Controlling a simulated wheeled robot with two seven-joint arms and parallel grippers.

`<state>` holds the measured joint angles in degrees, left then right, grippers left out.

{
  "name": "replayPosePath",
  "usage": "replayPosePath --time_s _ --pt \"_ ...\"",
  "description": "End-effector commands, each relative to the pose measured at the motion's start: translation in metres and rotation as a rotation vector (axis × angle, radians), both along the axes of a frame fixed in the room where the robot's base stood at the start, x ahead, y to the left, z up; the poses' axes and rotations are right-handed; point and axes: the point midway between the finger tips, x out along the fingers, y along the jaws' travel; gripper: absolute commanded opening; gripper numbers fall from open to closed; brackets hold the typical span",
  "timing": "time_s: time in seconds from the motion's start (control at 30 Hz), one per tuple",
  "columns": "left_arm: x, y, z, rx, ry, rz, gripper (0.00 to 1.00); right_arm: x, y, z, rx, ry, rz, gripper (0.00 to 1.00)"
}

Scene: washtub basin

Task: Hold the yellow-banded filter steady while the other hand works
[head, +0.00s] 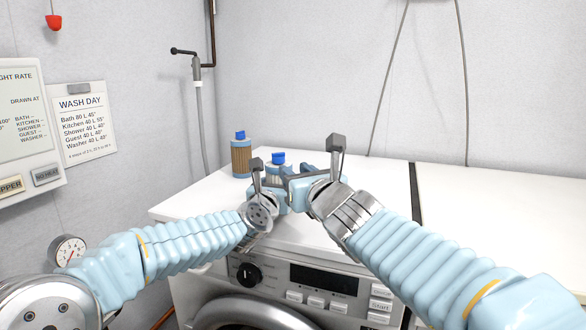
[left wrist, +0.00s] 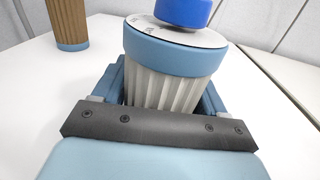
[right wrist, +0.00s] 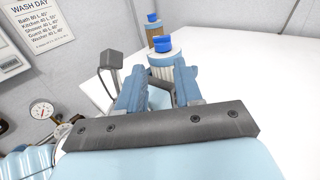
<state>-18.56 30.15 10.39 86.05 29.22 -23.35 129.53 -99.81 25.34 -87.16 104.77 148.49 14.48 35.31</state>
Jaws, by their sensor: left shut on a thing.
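A pale pleated filter (left wrist: 172,80) with a blue band, a white top and a blue cap (left wrist: 183,11) stands upright in the left wrist view. No yellow band shows on it. My left gripper (left wrist: 162,95) is shut on its pleated side. In the head view the filter's cap (head: 278,158) shows behind my grippers, which hide its lower part. My right gripper (right wrist: 160,80) is open, its two blue fingers apart with a gap between them. In the right wrist view the filter's top (right wrist: 162,58) is just beyond these fingertips; I cannot tell whether they touch it.
A brown pleated filter (head: 241,158) with a blue cap stands behind on the white machine top (head: 375,185). The top is clear to the right, up to a dark seam (head: 415,210). The washer's control panel (head: 325,280) is in front, below the top's edge.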

Motion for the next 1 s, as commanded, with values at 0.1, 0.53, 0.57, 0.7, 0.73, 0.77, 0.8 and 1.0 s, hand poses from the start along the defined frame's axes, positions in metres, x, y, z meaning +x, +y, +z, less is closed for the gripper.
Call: replayPosePath --time_s 0.1,0.53,0.57,0.7,0.73,0.77,0.8,1.0 --pt "0.000 0.000 0.000 0.000 -0.001 0.000 0.45 -0.005 0.011 0.007 -0.063 -0.029 0.045 0.16" --pt "0.000 0.000 0.000 0.000 0.000 0.000 0.45 -0.046 0.070 0.020 -0.587 -0.154 0.312 0.00" --pt "0.000 0.000 0.000 0.000 0.000 0.000 0.45 -0.048 0.071 0.019 -0.629 -0.157 0.324 0.00" --pt "0.000 0.000 0.000 0.000 0.000 0.000 0.45 -0.057 0.073 0.015 -0.827 -0.167 0.358 0.00" --pt "0.000 0.000 0.000 0.000 0.000 0.000 0.45 -0.059 0.072 0.015 -0.871 -0.167 0.360 0.00" --pt "0.000 0.000 0.000 0.000 0.000 0.000 0.45 -0.059 0.071 0.014 -0.915 -0.168 0.360 0.00" --pt "0.000 0.000 0.000 0.000 0.000 0.000 0.45 -0.060 0.068 0.014 -0.972 -0.167 0.358 0.00" --pt "0.000 0.000 0.000 0.000 0.000 0.000 0.45 -0.061 0.047 0.021 -1.252 -0.163 0.296 0.00"
